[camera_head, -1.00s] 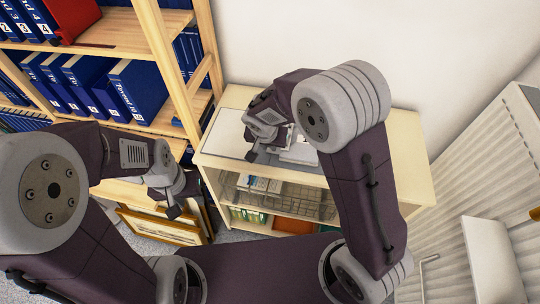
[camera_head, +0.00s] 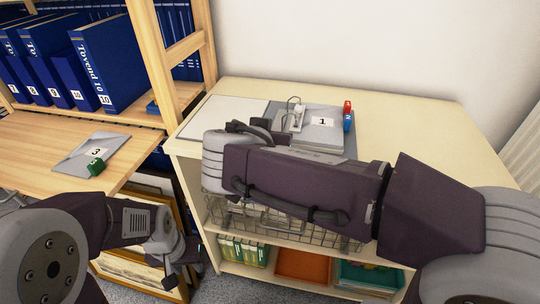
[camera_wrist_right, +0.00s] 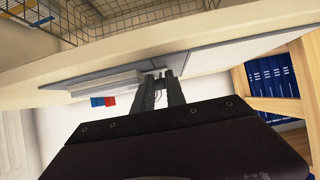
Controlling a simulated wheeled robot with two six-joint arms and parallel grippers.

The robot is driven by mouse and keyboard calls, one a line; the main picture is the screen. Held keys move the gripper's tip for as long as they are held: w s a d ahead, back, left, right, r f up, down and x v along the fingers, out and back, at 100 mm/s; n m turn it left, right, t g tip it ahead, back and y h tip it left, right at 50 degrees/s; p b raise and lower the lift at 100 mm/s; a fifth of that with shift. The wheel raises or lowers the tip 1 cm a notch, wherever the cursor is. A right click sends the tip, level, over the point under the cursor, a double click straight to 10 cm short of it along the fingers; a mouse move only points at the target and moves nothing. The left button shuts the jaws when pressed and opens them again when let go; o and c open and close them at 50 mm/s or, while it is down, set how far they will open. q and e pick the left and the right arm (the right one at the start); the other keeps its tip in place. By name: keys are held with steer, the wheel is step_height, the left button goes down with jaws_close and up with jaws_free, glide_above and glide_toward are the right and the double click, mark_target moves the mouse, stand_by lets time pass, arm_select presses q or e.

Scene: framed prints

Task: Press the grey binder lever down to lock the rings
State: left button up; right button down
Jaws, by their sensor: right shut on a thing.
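An open grey binder (camera_head: 322,138) with a label "1" lies on the cream cabinet top. Its metal rings (camera_head: 294,112) stand up near its left part. My right arm crosses in front of the binder's near edge and hides much of my right gripper in the head view. In the right wrist view, my right gripper (camera_wrist_right: 161,80) is shut at the ring mechanism, seemingly on the grey lever, which is mostly hidden between its fingers. The binder shows there edge-on (camera_wrist_right: 108,84). My left gripper (camera_head: 184,264) hangs low at the left, open and empty.
A red and blue block (camera_head: 347,117) sits at the binder's right edge. Wire baskets (camera_head: 290,225) are below the cabinet top (camera_head: 420,125), whose right part is clear.

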arm_select(q)
steer(key=shift+f+b, duration=0.9)
steer(key=shift+f, duration=0.55)
arm_select(e)
steer(key=shift+f+t, duration=0.15)
steer(key=shift+t, duration=0.25)
steer(key=c, duration=1.4)
jaws_free()
steer(key=shift+o, duration=0.2)
